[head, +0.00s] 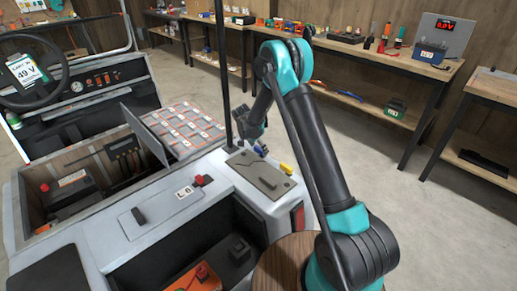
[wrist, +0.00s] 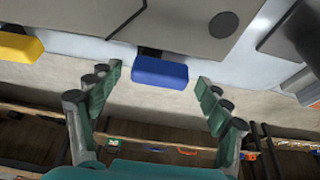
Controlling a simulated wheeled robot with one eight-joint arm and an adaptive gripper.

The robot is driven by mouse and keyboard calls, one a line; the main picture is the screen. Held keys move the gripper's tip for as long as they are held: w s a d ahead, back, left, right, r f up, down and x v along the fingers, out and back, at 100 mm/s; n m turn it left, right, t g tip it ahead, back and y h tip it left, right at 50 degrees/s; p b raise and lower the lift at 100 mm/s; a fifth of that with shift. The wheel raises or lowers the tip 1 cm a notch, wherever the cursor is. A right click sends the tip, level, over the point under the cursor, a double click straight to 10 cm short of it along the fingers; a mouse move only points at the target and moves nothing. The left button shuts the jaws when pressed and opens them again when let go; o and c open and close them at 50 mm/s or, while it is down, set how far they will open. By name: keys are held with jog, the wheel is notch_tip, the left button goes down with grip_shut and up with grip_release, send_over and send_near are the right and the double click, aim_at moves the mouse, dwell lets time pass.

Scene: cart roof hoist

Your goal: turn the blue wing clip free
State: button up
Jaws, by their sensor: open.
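The blue wing clip (wrist: 160,72) is a small rounded block at the edge of a grey panel in the wrist view. In the head view the blue clip (head: 262,150) shows small beside the dark gripper. My gripper (wrist: 159,78) is open, with one finger to each side of the blue clip and a visible gap on both sides. I cannot tell how far the fingertips reach past it in depth. In the head view my gripper (head: 251,127) hangs over the cart's corner, its fingers partly hidden.
A yellow clip (wrist: 20,47) sits left of the blue one; the yellow clip (head: 286,168) is to its right in the head view. A dark upright post (head: 224,70) stands close left of my gripper. Benches line the walls.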

jog(key=v, duration=1.2)
